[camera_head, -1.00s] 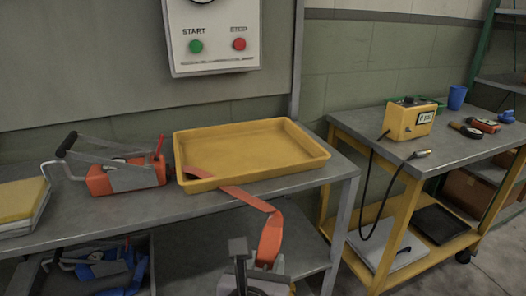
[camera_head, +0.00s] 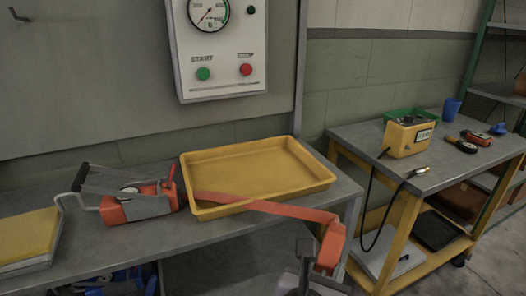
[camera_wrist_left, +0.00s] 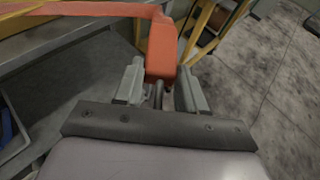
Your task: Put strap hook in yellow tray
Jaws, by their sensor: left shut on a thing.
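The yellow tray (camera_head: 262,195) is empty on the metal bench. An orange strap (camera_head: 285,210) runs from the tray's left end along its front side. It bends down past the bench's front edge to the strap hook end (camera_head: 330,245). My left gripper (camera_head: 316,274) is at the bottom of the head view, in front of and below the bench edge. In the left wrist view my left gripper (camera_wrist_left: 160,88) is shut on the orange hook end (camera_wrist_left: 161,50), between its two grey fingers. The hook's metal part is mostly hidden. My right gripper is not in view.
An orange ratchet tool (camera_head: 135,203) with a black handle lies left of the tray. A yellow-topped stack (camera_head: 28,238) sits at far left. A yellow cart (camera_head: 400,215) with a yellow box (camera_head: 408,137) stands right, past a floor gap. A gauge panel (camera_head: 219,45) hangs behind.

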